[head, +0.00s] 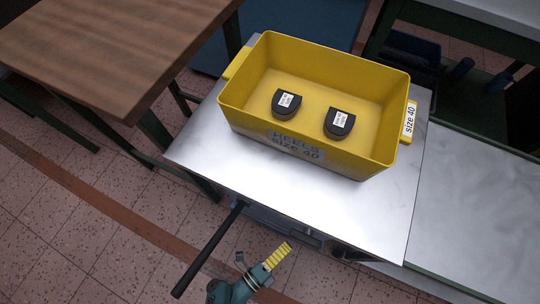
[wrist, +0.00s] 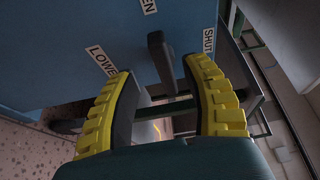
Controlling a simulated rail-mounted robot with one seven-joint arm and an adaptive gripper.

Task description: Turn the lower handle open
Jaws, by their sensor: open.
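In the wrist view, a dark lever handle (wrist: 160,60) stands on a blue panel (wrist: 80,45). A label reading "LOWER" (wrist: 101,60) is left of it, a partly cut-off label ending in "EN" (wrist: 149,6) is above it, and a "SHUT" label (wrist: 208,40) is to its right. My gripper (wrist: 160,70) is open, with one yellow-padded finger on each side of the handle. Gaps show on both sides of the handle. In the head view, my gripper (head: 262,258) is low at the bottom middle, and the handle cannot be made out there.
A yellow bin (head: 320,165) with two black heel pieces (head: 287,103) stands on a metal tabletop (head: 240,165) above my gripper. A black bar (head: 210,248) juts out left of my gripper. A wooden table (head: 110,45) is at upper left. Tiled floor is open at lower left.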

